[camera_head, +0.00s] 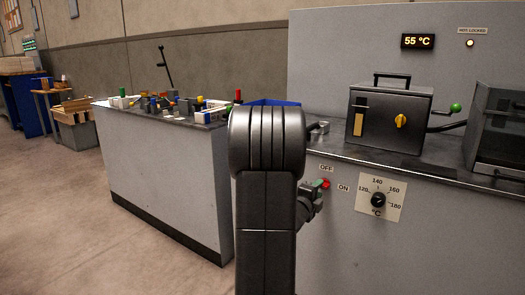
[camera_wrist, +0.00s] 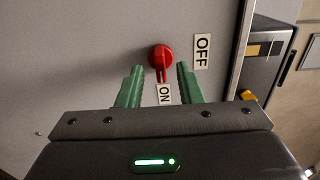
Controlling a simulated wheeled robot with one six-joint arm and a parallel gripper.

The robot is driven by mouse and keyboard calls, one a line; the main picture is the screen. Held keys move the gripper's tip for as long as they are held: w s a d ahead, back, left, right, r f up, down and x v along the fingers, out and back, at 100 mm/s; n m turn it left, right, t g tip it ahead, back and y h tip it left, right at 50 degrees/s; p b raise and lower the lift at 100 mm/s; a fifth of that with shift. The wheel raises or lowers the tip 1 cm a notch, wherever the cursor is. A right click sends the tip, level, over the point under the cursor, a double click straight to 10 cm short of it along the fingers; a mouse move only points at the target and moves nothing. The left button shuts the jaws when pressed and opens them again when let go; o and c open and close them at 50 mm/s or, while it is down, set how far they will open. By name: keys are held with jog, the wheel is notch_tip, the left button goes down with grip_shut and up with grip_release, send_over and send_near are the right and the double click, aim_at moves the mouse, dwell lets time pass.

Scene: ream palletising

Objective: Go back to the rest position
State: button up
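My gripper (camera_wrist: 160,69) is open, with its two green fingers apart and nothing held between them. A red rotary switch (camera_wrist: 161,56) on the grey panel sits just ahead of the fingertips, its pointer towards the ON label (camera_wrist: 164,94). The OFF label (camera_wrist: 202,51) is beside it. In the head view my gripper (camera_head: 317,186) is partly hidden behind my arm, close to the red switch (camera_head: 326,184). Whether a finger touches the switch cannot be told.
A temperature dial (camera_head: 378,200) is on the panel right of the switch. A dark metal box (camera_head: 388,122) with a yellow knob and green-tipped lever stands on the counter above. A display (camera_head: 418,41) reads 55 °C. A bench (camera_head: 165,180) with many small items stands left. Floor at left is clear.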

jog(key=shift+x, duration=0.9)
